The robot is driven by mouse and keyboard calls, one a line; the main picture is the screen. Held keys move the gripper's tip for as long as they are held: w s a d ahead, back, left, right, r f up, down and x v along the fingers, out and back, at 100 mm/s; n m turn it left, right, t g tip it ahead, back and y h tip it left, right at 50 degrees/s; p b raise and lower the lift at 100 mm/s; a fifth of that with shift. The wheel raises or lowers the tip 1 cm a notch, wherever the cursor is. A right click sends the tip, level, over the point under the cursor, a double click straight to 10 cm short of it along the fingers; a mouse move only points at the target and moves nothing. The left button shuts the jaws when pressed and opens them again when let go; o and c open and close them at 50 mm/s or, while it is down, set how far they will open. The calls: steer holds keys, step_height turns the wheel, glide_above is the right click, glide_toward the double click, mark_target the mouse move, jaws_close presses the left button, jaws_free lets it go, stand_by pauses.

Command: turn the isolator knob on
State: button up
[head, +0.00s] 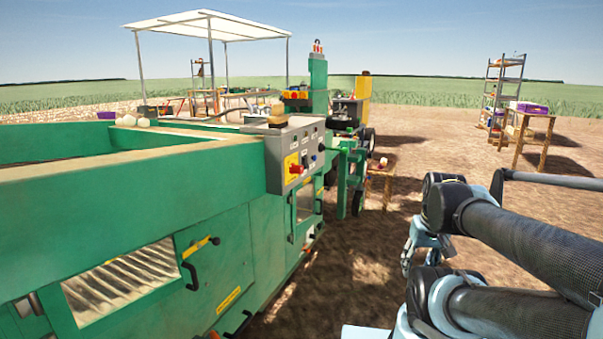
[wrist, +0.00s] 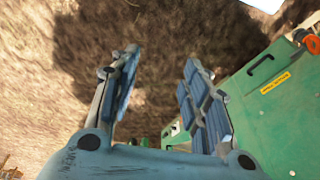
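A grey control box (head: 297,152) is mounted on the side of the green machine. A red knob on a yellow plate (head: 295,168) is on its front face, likely the isolator; its setting is too small to read. My gripper shows in the wrist view (wrist: 158,85) with its two blue-padded fingers apart and nothing between them. It points at bare soil, with the machine to its right. In the head view my gripper (head: 408,258) is partly hidden by my arm, to the right of the control box and well apart from it.
The green machine (head: 120,208) fills the left, with black handles on its side panels. An orange-red part (wrist: 312,43) shows at the wrist view's right edge. Bare soil (head: 405,165) lies open to the right. A wooden table (head: 532,118) and shelf rack stand farther back.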

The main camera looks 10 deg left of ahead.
steer(key=w+a+r+n+y, duration=0.4)
steer(key=w+a, duration=0.4)
steer(key=w+a+r+n+y, duration=0.3)
steer(key=w+a+y, duration=0.1)
steer(key=w+a, duration=0.4)
steer(key=n+t+y, duration=0.2)
steer(key=n+y, duration=0.5)
steer(key=y, duration=0.2)
glide_toward(302, 170)
steer(key=x, duration=1.1)
steer(key=shift+w+a, duration=0.1)
steer(key=shift+w, duration=0.05)
steer(key=c, duration=1.1)
